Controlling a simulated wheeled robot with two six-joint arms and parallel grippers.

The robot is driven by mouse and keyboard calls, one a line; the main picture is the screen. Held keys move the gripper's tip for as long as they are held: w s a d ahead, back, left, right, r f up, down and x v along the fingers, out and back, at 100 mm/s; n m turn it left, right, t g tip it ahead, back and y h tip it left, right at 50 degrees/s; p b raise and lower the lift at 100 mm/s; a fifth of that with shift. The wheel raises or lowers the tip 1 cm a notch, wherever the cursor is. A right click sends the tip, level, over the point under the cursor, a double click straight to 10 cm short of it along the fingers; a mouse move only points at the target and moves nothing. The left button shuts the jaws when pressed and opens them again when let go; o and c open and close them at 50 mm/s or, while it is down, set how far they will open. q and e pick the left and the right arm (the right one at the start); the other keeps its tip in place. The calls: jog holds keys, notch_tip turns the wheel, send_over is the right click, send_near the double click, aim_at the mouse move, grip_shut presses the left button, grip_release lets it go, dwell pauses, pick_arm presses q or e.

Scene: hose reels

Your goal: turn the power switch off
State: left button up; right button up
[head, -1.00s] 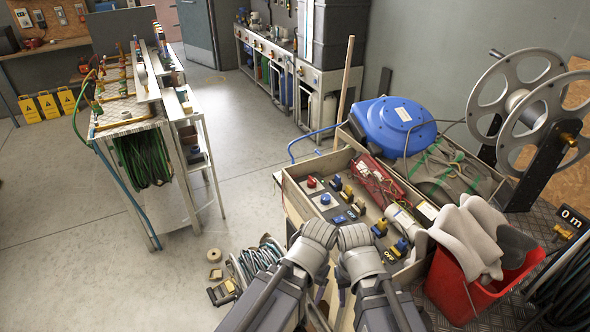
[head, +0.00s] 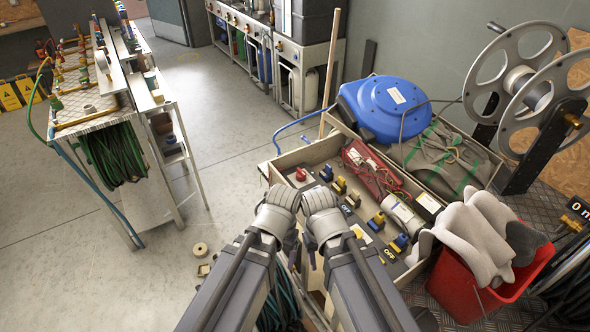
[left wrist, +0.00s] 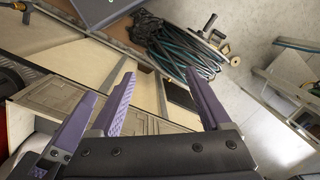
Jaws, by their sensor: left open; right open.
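A red knob (head: 301,174) on a pale plate sits at the far left end of the control panel (head: 366,212), inside a wooden box. I cannot tell for sure which control is the power switch. My left gripper (head: 290,250) and right gripper (head: 312,258) are side by side at the box's near left side, apart from the red knob. Their wrists hide part of the panel. In the left wrist view my left gripper (left wrist: 160,82) is open with nothing between its purple fingers.
Several yellow and blue connectors (head: 376,221) line the panel. A red bin (head: 480,290) with grey gloves stands at right, a blue reel (head: 385,108) behind the box. Coiled hose (left wrist: 180,45) lies on the floor by the box. Open floor (head: 235,130) is at left.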

pick_arm(q)
jog(key=w+d+f+m+h+b, duration=0.1)
jog(key=w+d+m+h, duration=0.15)
jog(key=w, duration=0.85)
jog(key=w+d+f+m+h+b, duration=0.1)
jog(key=w+d+f+m+b, duration=0.15)
jog(key=w, duration=0.95)
jog(key=m+t+h+b, duration=0.1)
jog(key=m+t+h, duration=0.1)
jog(key=m, duration=0.3)
send_near(300, 173)
jog(key=f, duration=0.2)
jog(key=b+x, duration=0.7)
jog(key=shift+w+d+f, duration=0.25)
jog(key=shift+d, duration=0.15)
jog(key=shift+r, duration=0.1)
jog(key=c, duration=1.1)
